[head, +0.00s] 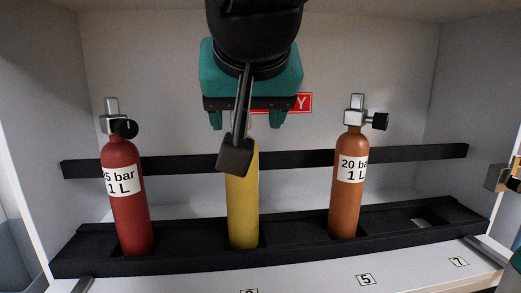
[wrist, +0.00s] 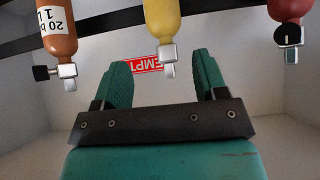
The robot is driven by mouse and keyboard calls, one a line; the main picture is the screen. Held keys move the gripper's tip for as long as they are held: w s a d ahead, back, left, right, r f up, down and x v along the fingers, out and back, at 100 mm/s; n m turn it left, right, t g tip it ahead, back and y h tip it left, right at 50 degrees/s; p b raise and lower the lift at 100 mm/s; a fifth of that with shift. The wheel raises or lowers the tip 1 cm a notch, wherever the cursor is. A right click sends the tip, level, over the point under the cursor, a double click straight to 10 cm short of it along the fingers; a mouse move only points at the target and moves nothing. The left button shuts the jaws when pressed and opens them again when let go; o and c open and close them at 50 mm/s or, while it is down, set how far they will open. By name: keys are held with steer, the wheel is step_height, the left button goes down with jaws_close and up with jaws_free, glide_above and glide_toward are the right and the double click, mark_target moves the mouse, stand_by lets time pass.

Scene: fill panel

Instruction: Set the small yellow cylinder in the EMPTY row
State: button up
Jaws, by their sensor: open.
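The yellow cylinder (head: 243,205) stands upright in a slot of the black rack (head: 395,228), in the middle of the head view. My gripper (head: 246,124) is open above its top, and an arm part hides the cylinder's valve there. In the wrist view the picture is upside down; the yellow cylinder (wrist: 161,20) has its silver valve in line with the gap between my open fingers (wrist: 162,80), with neither finger visibly touching it.
A red cylinder (head: 125,195) stands left of the yellow one, and an orange cylinder (head: 346,200) stands to its right. A black rail (head: 410,156) runs behind them. Cabinet walls close in both sides. Rack places right of the orange cylinder are bare.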

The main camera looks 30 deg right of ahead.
step_height(320, 180, down, 13)
steer(key=d+n+g+y, duration=0.2)
steer(key=n+g+y, duration=0.15)
steer(key=n, duration=0.25)
steer(key=s+a+f+n+g+y, duration=0.2)
steer(key=s+f, duration=0.5)
steer(key=s, duration=0.4)
steer(key=n+g+y, duration=0.1)
steer(key=n+g, duration=0.1)
steer(key=g, duration=0.1)
steer(key=shift+s+a+n, duration=0.15)
steer(key=shift+a+n, duration=0.05)
steer(key=shift+n, duration=0.1)
steer(key=shift+y, duration=0.25)
